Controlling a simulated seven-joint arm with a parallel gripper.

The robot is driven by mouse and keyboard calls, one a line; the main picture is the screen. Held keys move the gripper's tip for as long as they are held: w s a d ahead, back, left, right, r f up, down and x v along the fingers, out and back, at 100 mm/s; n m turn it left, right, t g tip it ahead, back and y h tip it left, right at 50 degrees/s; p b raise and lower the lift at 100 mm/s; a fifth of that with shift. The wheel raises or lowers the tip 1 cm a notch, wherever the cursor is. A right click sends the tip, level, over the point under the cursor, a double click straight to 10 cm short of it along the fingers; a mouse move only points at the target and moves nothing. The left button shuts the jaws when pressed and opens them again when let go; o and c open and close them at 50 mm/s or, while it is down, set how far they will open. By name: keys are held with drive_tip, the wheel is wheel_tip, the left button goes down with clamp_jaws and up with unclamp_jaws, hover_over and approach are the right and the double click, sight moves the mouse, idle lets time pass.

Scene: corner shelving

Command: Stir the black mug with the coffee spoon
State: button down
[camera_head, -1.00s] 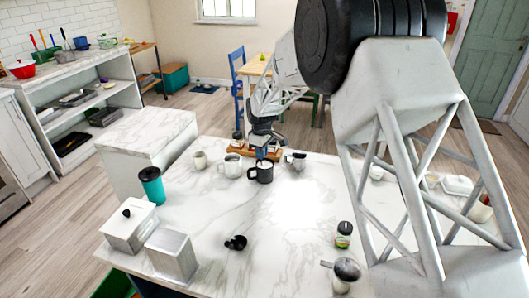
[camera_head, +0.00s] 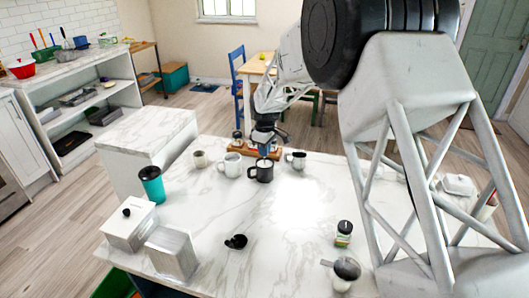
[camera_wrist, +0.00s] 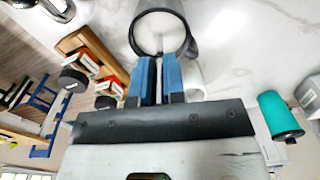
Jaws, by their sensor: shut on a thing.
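The black mug (camera_head: 264,174) stands upright on the marble counter near its far edge. In the wrist view its dark rim (camera_wrist: 137,33) shows just beyond my fingertips. My gripper (camera_head: 264,154), with blue fingers, points down directly over the mug's mouth, its tips at about rim height. In the wrist view the gripper (camera_wrist: 159,66) has its fingers close together, shut on a thin object that I take to be the coffee spoon. The spoon is almost wholly hidden by the fingers and the mug; I cannot tell how deep it sits.
A white mug (camera_head: 230,167) stands close left of the black mug, and another mug (camera_head: 297,161) stands to its right. A wooden rack (camera_head: 237,149) with jars is behind. A teal tumbler (camera_head: 152,186) stands at left, a small black item (camera_head: 236,241) nearer. The counter's middle is clear.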

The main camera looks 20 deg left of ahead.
drive_tip(key=shift+r, duration=3.7)
drive_tip(key=shift+r, duration=2.4)
